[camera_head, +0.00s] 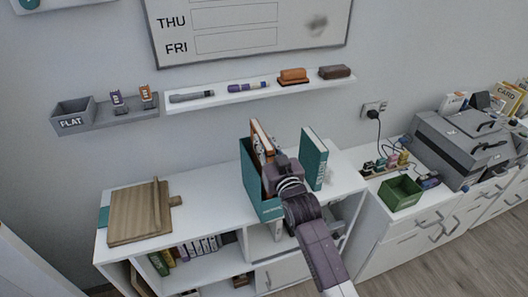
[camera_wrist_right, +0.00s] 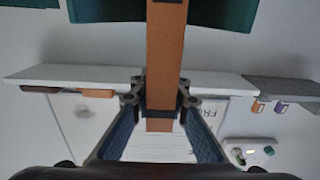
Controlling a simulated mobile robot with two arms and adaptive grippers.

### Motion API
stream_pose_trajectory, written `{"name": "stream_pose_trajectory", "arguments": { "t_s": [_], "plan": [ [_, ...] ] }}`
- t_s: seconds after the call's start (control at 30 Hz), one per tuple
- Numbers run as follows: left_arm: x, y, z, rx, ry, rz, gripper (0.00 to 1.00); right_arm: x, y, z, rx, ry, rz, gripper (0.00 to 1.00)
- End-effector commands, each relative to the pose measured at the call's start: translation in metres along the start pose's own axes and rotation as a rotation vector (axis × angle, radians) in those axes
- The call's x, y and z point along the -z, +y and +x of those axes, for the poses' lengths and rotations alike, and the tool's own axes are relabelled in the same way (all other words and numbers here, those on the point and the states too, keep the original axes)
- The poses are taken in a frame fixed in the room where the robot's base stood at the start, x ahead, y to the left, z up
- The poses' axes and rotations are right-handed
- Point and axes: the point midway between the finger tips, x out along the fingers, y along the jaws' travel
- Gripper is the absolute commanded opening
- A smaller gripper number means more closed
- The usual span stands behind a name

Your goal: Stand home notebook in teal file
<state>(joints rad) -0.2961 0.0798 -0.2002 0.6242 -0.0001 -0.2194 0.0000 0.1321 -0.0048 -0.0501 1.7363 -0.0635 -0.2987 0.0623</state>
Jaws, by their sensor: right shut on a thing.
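The teal file (camera_head: 263,205) stands on the white shelf desk, its open top facing up. A brown notebook (camera_head: 262,138) rises upright and slightly tilted at the file's mouth; its lower part is hidden, so how deep it sits cannot be told. My right gripper (camera_head: 276,160) is at the file's right side and shut on the notebook. In the right wrist view the notebook's brown spine (camera_wrist_right: 163,62) runs between the two fingers (camera_wrist_right: 160,98). Teal surfaces show on both sides of it there. My left gripper is not in view.
A teal book (camera_head: 314,158) stands upright just right of my gripper. A wooden board (camera_head: 138,215) lies at the desk's left. A wall ledge (camera_head: 225,95) with markers and erasers is above. A green box (camera_head: 400,193) is right. Desk top between board and file is clear.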

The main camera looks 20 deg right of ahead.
Motion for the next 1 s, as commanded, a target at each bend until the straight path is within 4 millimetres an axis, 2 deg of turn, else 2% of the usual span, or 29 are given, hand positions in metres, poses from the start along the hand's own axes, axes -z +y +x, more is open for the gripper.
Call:
{"name": "stream_pose_trajectory", "arguments": {
  "t_s": [0.07,0.3,0.4,0.77,0.8,0.93,1.0],
  "plan": [
    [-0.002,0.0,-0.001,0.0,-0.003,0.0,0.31,-0.001,0.0,0.0,0.0,0.006,0.001,0.0],
    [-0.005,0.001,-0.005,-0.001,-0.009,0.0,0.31,-0.033,0.0,0.0,0.0,0.004,0.001,0.0],
    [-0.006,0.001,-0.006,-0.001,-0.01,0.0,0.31,-0.04,0.0,0.0,0.0,0.007,0.001,0.0],
    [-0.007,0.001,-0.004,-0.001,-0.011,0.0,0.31,-0.044,0.0,0.0,0.0,0.007,0.001,0.0],
    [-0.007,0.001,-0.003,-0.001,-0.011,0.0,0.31,-0.048,0.0,0.0,0.0,0.0,0.001,0.16],
    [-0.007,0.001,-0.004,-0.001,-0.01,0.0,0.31,-0.047,0.0,0.0,0.0,0.0,0.001,0.31],
    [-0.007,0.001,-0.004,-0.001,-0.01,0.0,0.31,-0.047,0.0,0.0,0.0,0.0,0.001,0.33]
  ]
}}
